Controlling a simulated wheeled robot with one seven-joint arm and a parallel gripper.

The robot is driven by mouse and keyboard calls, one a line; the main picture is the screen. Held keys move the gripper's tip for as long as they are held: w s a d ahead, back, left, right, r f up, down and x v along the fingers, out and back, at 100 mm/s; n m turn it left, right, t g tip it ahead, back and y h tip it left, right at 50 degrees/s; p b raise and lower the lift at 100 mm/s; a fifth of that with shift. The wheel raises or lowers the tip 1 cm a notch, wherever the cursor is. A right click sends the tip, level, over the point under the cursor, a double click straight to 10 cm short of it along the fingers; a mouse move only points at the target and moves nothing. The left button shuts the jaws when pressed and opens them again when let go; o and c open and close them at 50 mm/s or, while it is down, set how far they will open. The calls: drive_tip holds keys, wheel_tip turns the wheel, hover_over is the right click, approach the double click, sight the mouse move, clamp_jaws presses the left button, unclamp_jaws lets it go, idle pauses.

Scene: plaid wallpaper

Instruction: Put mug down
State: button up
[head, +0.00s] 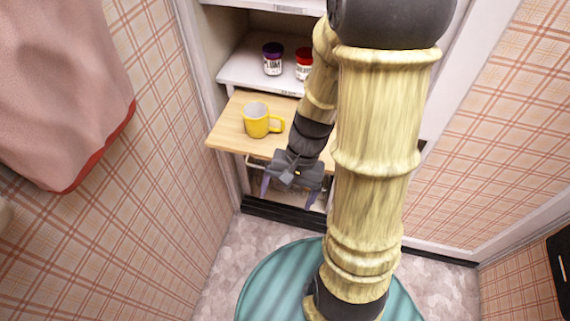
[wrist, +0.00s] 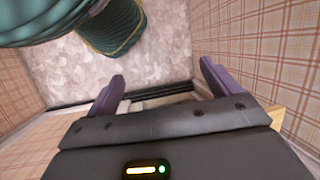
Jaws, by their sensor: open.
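A yellow mug (head: 257,120) stands upright on a light wooden board (head: 228,138) that juts out from the shelving. Its handle points right, towards my arm. My gripper (head: 288,203) is in front of the board's front edge and lower than the mug, with its fingers pointing down. The fingers are spread and nothing is between them. In the wrist view my gripper (wrist: 161,85) also shows two purple fingers wide apart and empty. The mug is not in the wrist view.
A purple-lidded jar (head: 273,60) and a red-lidded jar (head: 303,65) stand on the white shelf (head: 240,74) above the board. A pink cloth (head: 65,85) hangs at the left. Plaid walls close in both sides. Open floor (head: 240,245) lies below.

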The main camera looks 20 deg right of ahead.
drive_tip(key=w+r+n+t+h, duration=0.3)
drive_tip(key=w+r+n+t, duration=0.1)
drive_tip(key=r+n, duration=0.1)
drive_tip(key=shift+d+r+n+h, duration=0.3)
drive_tip(key=shift+d+n, duration=0.1)
drive_tip(key=shift+n, duration=0.2)
